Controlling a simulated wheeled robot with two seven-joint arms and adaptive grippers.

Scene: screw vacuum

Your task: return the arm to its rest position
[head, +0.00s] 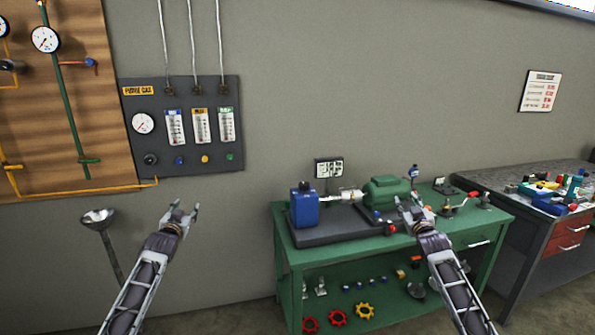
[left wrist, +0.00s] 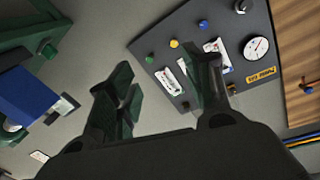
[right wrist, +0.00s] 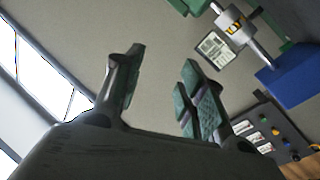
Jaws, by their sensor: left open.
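My left gripper (head: 181,211) is raised in front of the grey wall, left of the green bench and below the dark gauge panel. Its fingers stand apart in the left wrist view (left wrist: 160,85), with nothing between them. My right gripper (head: 412,206) is in front of the green pump motor (head: 386,191) on the bench in the head view and covers part of the bench top. Its fingers are apart and empty in the right wrist view (right wrist: 160,85). Whether it touches anything on the bench is hard to tell.
A grey workbench (head: 500,182) stands at the right. The gauge panel (head: 190,130) and wooden board (head: 95,120) hang on the wall.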

